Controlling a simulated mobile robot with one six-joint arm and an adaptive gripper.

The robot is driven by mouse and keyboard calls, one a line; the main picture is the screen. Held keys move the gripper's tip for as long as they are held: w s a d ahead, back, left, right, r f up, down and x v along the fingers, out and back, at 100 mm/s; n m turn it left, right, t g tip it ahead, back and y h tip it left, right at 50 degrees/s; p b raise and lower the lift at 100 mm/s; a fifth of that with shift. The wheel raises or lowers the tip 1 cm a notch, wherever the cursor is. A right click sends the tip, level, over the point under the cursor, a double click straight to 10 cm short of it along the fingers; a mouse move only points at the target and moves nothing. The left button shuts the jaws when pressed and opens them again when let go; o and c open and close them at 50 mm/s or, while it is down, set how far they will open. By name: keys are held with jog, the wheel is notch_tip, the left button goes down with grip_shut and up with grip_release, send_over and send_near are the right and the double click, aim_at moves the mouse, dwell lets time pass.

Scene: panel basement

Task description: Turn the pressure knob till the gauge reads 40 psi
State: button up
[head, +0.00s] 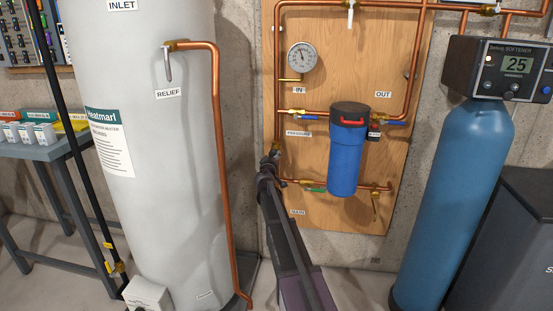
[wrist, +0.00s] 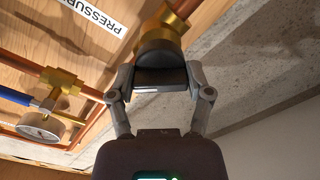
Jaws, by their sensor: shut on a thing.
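The pressure gauge (head: 303,56) is a round white dial on the wooden board in the head view. Its needle points roughly upward, but the numbers are too small to read. It also shows at the lower left of the wrist view (wrist: 40,127), seen at a slant. The dark pressure knob (wrist: 161,52) sits on a brass body, near the PRESSURE label (wrist: 92,12). My gripper (wrist: 161,82) is shut on the knob, one finger on each side. In the head view my gripper (head: 271,163) reaches the brass fitting at the board's left edge and hides the knob.
A blue filter housing (head: 344,158) stands right of my gripper. Copper pipes with valves run around it. A grey water heater (head: 150,130) with a vertical copper relief pipe (head: 222,170) stands close on the left. A blue softener tank (head: 455,190) is at the right.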

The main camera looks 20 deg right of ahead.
jog(key=o, duration=1.1)
jog(key=shift+a+r, duration=0.1)
jog(key=shift+a, duration=0.15)
jog(key=shift+o, duration=0.2)
jog(key=shift+d, duration=0.15)
jog(key=v, duration=1.2)
